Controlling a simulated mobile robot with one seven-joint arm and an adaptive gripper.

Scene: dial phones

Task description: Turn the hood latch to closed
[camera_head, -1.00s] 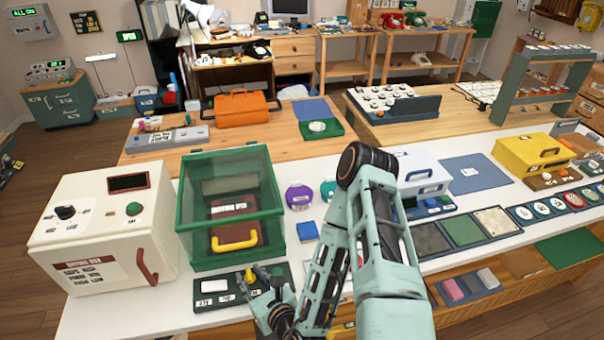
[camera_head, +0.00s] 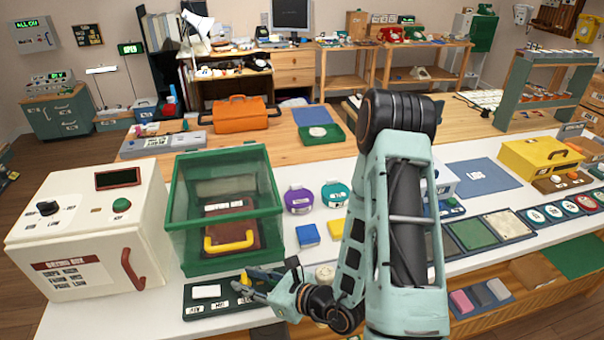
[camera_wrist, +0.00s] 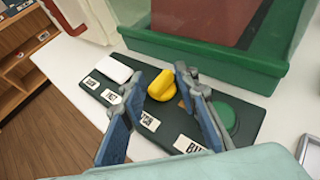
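The hood is a see-through green box (camera_head: 222,195) with a yellow handle (camera_head: 229,241) on the table. In front of it lies a dark green control strip (camera_head: 198,309). A yellow knob (camera_wrist: 161,86) on this strip is the likely latch; it also shows in the head view (camera_head: 243,284). My gripper (camera_wrist: 161,74) is open, its two blue-padded fingers on either side of the knob in the wrist view. I cannot tell whether either finger touches it. The labels around the knob are partly hidden by the fingers.
On the same strip are a white block (camera_wrist: 115,71) and a green button (camera_wrist: 223,118) close to the right finger. A white cabinet (camera_head: 92,225) stands left of the hood. A blue block (camera_head: 308,235) and purple and teal round objects are to the right.

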